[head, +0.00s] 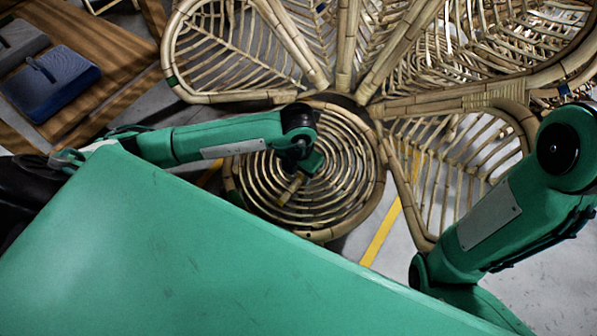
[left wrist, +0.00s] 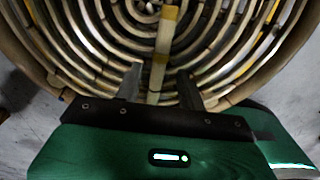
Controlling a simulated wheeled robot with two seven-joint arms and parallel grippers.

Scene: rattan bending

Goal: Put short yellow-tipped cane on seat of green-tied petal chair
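The petal chair has a round spiral cane seat (head: 350,205) and large leaf-shaped petals behind it. A green tie (head: 172,82) shows on its left petal. My left gripper (head: 298,178) is above the seat, pointing down. The short cane (head: 289,190) shows just below it; in the left wrist view the cane (left wrist: 163,45) has yellow bands and appears to lie across the seat's rings. There the left gripper's fingers (left wrist: 159,88) stand apart, one on each side of the cane's near end, with gaps visible. My right gripper is out of view.
A wooden table (head: 105,75) at the left bears a blue block-like item (head: 50,85) and a grey one (head: 18,42). More rattan frames crowd the upper right, one with a blue tie (head: 563,90). A yellow floor line (head: 380,235) runs beside the seat.

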